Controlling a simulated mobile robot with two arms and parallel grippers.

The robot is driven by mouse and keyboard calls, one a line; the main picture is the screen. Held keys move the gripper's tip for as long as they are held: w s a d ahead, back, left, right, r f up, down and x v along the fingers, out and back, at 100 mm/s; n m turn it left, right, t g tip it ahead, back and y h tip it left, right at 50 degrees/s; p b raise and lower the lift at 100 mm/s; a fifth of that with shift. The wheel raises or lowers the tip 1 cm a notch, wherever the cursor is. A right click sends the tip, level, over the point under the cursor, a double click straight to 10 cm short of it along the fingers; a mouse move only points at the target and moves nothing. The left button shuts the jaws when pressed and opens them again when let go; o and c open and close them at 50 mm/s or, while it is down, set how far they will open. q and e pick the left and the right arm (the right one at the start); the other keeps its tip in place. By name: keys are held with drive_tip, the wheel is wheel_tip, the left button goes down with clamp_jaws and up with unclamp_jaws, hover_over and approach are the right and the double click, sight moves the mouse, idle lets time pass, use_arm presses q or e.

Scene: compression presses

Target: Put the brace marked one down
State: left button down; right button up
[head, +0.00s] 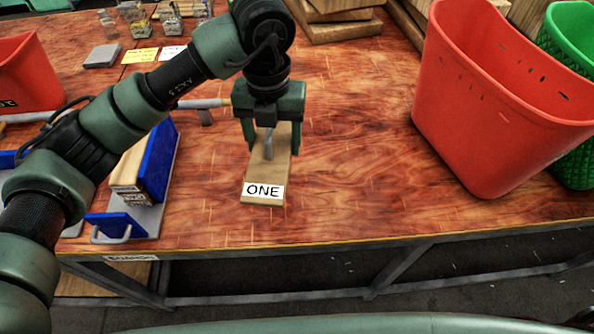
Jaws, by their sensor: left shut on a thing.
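The brace marked one (264,193) is a flat wooden piece with a white label reading ONE at its near end. It shows over the middle of the wooden table (350,190), near the front edge. My left gripper (270,150) points down over its far part and is shut on a grey upright piece, like a handle, on the brace. I cannot tell whether the underside of the brace touches the table. My right gripper is not in view.
A press with a blue block and grey base (152,218) stands left of the brace. A large red bin (500,100) and a green basket (575,150) stand at the right. Wooden boards (340,28) lie at the back. The table between brace and red bin is clear.

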use_arm(q)
drive_tip(key=shift+d+r+n, duration=0.4)
drive_tip(key=shift+r+n, duration=0.05)
drive_tip(key=shift+n, duration=0.35)
drive_tip(key=shift+f, duration=0.4)
wheel_tip(320, 180, down, 19)
drive_tip(key=p, duration=0.3)
drive_tip(key=shift+w, duration=0.1)
drive_tip(key=shift+f, duration=0.2)
drive_tip(key=shift+c, duration=1.6)
unclamp_jaws()
drive_tip(key=shift+r, duration=0.1)
